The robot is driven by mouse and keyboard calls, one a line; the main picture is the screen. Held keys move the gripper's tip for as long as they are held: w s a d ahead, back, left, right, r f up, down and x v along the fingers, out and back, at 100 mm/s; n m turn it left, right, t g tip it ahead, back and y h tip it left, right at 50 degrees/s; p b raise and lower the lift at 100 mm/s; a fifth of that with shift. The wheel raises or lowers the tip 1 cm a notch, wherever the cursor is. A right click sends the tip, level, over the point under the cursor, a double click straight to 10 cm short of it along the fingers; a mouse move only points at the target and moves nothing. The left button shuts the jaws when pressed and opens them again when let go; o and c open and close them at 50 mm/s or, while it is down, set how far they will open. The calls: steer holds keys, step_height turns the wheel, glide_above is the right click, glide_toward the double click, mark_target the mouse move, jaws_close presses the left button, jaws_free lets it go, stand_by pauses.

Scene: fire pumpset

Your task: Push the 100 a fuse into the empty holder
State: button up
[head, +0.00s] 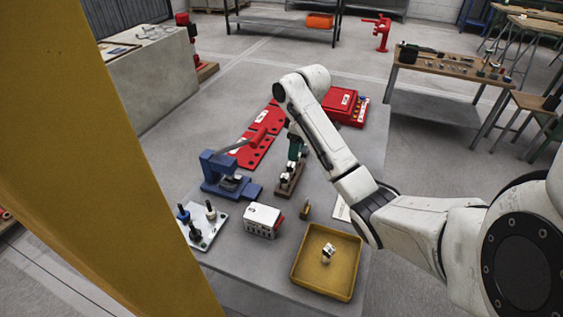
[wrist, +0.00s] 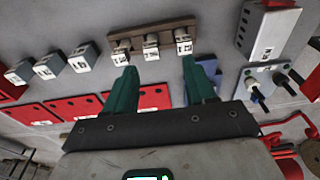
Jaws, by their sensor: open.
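A brown block (wrist: 140,29) in the wrist view carries three white-faced pieces in a row: left (wrist: 121,53), middle (wrist: 151,47) and right (wrist: 183,42). Their labels are too small to read surely, and I cannot tell which is the 100 A fuse or which holder is empty. The brown block also shows in the head view (head: 287,190), partly under my gripper (head: 294,163). In the wrist view my gripper (wrist: 158,65) has its green fingers wide apart, with nothing between them. The fingertips show just below the row; contact is not clear.
Several labelled grey blocks (wrist: 48,67) stand left of the brown block. Red plates (wrist: 60,109) lie nearby. A blue press (head: 230,175), a white box (head: 264,221), a plate with posts (head: 203,228) and a yellow tray (head: 300,270) holding a small white piece surround the area.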

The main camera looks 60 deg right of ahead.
mark_target(291, 164)
steer(key=f+b, duration=0.1)
steer(key=w+f+b, duration=0.1)
steer(key=f+b, duration=0.2)
steer(key=f, duration=0.1)
steer(key=shift+w+d+f+b, duration=0.1)
steer(key=shift+w+d+b, duration=0.05)
steer(key=shift+d+b, duration=0.2)
steer(key=shift+w+d+f, duration=0.1)
steer(key=shift+w+f, duration=0.05)
steer(key=shift+f, duration=0.75)
steer(key=shift+w+d+f, duration=0.15)
steer(key=shift+w+f, duration=0.05)
steer(key=shift+f, duration=0.65)
steer(key=shift+w+d+f, duration=0.1)
steer(key=shift+w+f, duration=0.05)
steer(key=shift+f, duration=0.75)
steer(key=shift+c, duration=0.4)
jaws_close()
steer(key=shift+r, duration=0.1)
